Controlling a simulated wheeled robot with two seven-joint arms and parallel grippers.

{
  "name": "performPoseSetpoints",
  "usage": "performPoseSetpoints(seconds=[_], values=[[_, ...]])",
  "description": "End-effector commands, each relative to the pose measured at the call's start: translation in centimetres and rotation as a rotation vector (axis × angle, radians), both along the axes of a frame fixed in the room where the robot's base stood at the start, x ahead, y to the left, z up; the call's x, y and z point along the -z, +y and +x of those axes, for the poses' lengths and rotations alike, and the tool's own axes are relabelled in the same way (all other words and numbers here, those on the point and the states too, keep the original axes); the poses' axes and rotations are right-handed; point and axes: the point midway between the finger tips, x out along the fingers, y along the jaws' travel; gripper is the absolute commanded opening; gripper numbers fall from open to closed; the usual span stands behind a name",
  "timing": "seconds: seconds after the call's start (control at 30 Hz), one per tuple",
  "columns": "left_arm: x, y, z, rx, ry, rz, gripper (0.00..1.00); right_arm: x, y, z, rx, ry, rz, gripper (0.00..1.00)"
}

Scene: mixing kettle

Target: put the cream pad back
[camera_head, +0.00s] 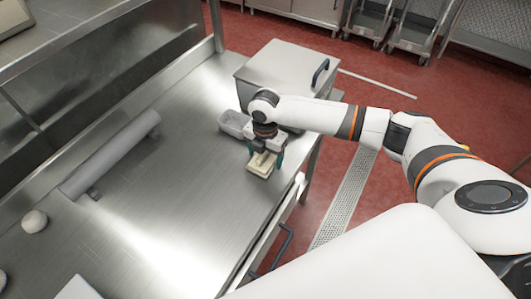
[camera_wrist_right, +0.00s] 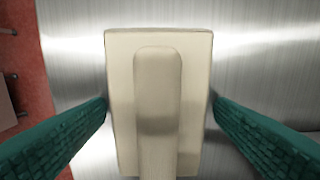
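The cream pad (camera_head: 262,163) is a flat rectangular block with a raised rounded handle along its middle. It is near the right edge of the steel table (camera_head: 200,215), beneath my right gripper (camera_head: 265,155). In the right wrist view the pad (camera_wrist_right: 125,70) fills the middle. The green fingers of my right gripper (camera_wrist_right: 160,105) are spread on either side of it, clear of the handle. Whether they touch the pad's sides I cannot tell. My left gripper is not in view.
A grey cylinder (camera_head: 112,155) lies at left, and a white ball (camera_head: 34,221) nearer. The middle of the table is clear.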

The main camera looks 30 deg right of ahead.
Motion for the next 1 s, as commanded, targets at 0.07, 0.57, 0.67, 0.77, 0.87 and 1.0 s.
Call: performPoseSetpoints(seconds=[0.07, 0.57, 0.67, 0.77, 0.87, 1.0], values=[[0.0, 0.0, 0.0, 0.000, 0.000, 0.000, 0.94, 0.0, 0.0, 0.0, 0.000, 0.000, 0.000, 0.85], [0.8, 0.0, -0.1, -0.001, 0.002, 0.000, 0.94, -3.0, 0.0, 0.1, 0.000, -0.004, 0.000, 0.85], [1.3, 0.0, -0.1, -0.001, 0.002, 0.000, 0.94, -5.2, 0.0, 0.1, -0.002, -0.006, 0.001, 0.85], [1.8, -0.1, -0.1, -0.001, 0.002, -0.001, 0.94, -7.4, 0.0, 0.1, 0.000, -0.006, 0.001, 0.85], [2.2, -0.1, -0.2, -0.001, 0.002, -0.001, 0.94, -9.3, 0.0, 0.1, -0.001, -0.005, 0.002, 0.85], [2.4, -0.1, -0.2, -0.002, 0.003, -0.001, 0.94, -11.3, 0.0, 0.1, 0.000, -0.002, 0.001, 0.85]])
